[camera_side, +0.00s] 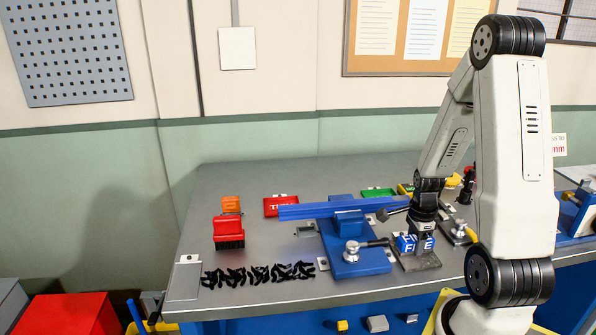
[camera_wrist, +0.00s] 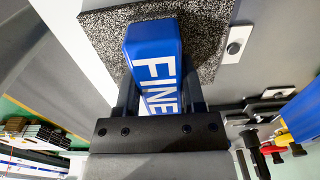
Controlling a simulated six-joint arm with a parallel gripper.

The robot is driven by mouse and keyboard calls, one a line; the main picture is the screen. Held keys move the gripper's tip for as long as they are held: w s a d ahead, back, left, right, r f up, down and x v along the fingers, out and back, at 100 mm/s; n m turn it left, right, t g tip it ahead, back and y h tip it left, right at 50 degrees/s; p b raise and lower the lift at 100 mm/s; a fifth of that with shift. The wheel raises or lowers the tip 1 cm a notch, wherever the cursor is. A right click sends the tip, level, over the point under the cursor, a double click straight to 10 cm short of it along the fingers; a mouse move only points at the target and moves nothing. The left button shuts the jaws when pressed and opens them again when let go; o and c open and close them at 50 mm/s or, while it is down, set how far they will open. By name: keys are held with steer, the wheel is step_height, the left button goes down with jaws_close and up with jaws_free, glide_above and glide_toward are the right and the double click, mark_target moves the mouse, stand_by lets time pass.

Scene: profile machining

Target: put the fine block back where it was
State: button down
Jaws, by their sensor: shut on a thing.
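I cannot tell whether the block touches the pad.
A blue fixture (camera_side: 360,262) with a clamp and a long blue profile (camera_side: 325,210) stands left of the pad. Black chips (camera_side: 258,274), a red brush (camera_side: 229,232), a red tray (camera_side: 281,206) and a green tray (camera_side: 378,192) lie on the bench. The front left corner holds a metal plate (camera_side: 185,280).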

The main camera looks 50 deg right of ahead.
mark_target(416, 238)
steer(key=shift+c, duration=1)
jaws_free()
steer(key=shift+f, duration=0.1)
step_height(416, 238, up, 12)
steer(key=shift+w, duration=0.1)
stand_by(0.5)
steer(key=w+a+n, duration=0.2)
steer(key=a+n, duration=0.1)
steer(key=n, duration=0.1)
steer(key=w+a+f+n, duration=0.1)
steer(key=w+a+n, duration=0.2)
steer(key=a+n, duration=0.1)
steer(key=w+a+f+n+t, duration=0.1)
steer(key=w+a+n, duration=0.1)
steer(key=a+n, duration=0.1)
steer(key=shift+w+a+f+n, duration=0.1)
steer(key=shift+w+a+n, duration=0.25)
steer(key=shift+n, duration=0.35)
steer(key=w+a+f+n+t, duration=0.1)
steer(key=w+a+f+n, duration=0.1)
steer(key=a+n, duration=1.2)
steer(key=shift+w+f+n+t, duration=0.15)
steer(key=shift+n+t, duration=0.15)
steer(key=shift+t, duration=0.1)
